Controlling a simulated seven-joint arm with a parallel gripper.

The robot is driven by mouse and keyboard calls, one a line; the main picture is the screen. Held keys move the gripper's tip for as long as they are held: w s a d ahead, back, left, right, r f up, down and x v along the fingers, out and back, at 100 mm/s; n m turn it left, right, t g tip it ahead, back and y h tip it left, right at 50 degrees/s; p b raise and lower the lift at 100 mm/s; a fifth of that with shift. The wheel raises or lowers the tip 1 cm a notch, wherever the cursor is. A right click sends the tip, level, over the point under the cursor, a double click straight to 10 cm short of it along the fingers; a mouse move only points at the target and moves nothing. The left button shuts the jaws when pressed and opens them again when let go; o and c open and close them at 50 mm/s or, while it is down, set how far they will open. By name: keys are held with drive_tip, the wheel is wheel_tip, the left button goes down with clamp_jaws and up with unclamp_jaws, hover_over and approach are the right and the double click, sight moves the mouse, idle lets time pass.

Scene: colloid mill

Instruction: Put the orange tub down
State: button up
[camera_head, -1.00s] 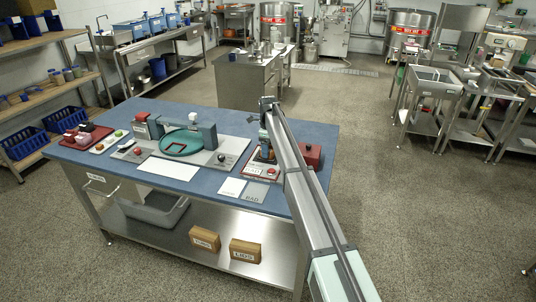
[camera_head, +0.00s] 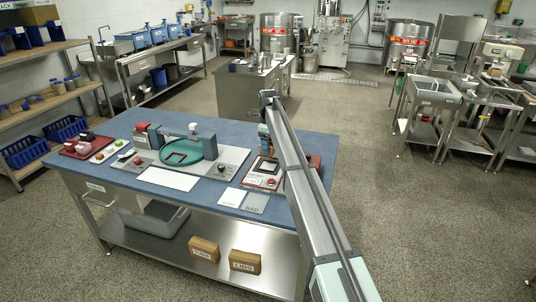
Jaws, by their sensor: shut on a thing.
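My gripper (camera_head: 264,144) hangs at the far end of my arm, above the back edge of the blue-topped table (camera_head: 228,133). It is small and partly hidden by my own wrist. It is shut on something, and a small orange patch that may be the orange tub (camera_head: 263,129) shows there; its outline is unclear. Below and in front stands a red-and-grey device (camera_head: 263,182) with a dark square frame on top. I cannot tell whether the held thing touches it.
A teal round plate machine (camera_head: 188,151) stands mid-table. A red tray (camera_head: 85,146) and a white tray with small items (camera_head: 108,153) lie at the left. A white sheet (camera_head: 168,180) and two cards, one marked BAD (camera_head: 255,203), lie near the front edge.

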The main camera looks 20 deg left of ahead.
drive_tip(key=r, duration=0.1)
drive_tip(key=s+a+r, duration=0.1)
drive_tip(key=a+r, duration=0.1)
drive_tip(key=shift+s+a+r, duration=0.2)
drive_tip(key=shift+s, duration=0.2)
drive_tip(key=s+d+f, duration=0.1)
drive_tip(key=s+d, duration=0.1)
drive_tip(key=s, duration=0.8)
drive_tip(key=s+d, duration=0.3)
drive_tip(key=s, duration=0.6)
drive_tip(key=shift+a+f, duration=0.15)
drive_tip(key=shift+f, duration=2.4)
drive_tip(key=shift+a+f, duration=0.15)
drive_tip(key=shift+f, duration=2.4)
drive_tip(key=shift+f, duration=0.1)
drive_tip(key=o, duration=1.1)
wheel_tip(320, 180, up, 12)
drive_tip(key=shift+r, duration=0.1)
